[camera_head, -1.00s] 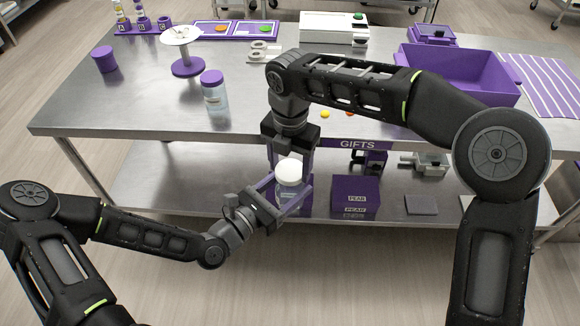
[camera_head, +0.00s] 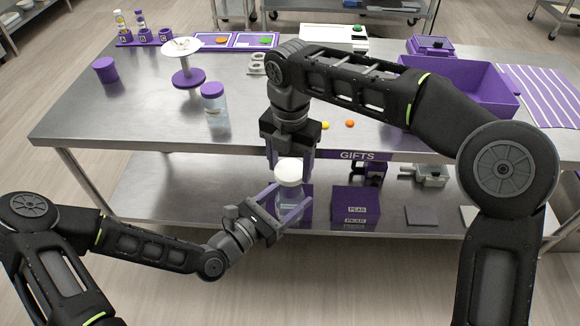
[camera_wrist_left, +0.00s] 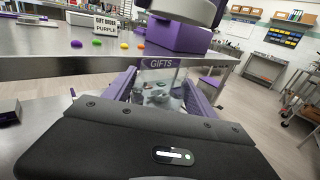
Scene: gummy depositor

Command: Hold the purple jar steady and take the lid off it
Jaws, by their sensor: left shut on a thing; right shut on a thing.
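A clear jar (camera_head: 290,194) is upright between the purple fingers of my left gripper (camera_head: 282,203), which is shut on its body in front of the table. The jar's clear wall (camera_wrist_left: 160,84) also shows between the fingers in the left wrist view. The white lid (camera_head: 289,170) is above the jar. My right gripper (camera_head: 290,163) comes down from above and is shut on the lid. The lid sits clearly higher than the left fingers; a gap between lid and jar rim is hard to confirm. The jar's contents are unclear.
The steel table (camera_head: 150,115) stands behind, with another jar under a purple lid (camera_head: 213,90), a white-topped stand (camera_head: 185,75) and a large purple tub (camera_head: 470,88). A purple box (camera_head: 355,204) is on the lower shelf. The floor at front centre is clear.

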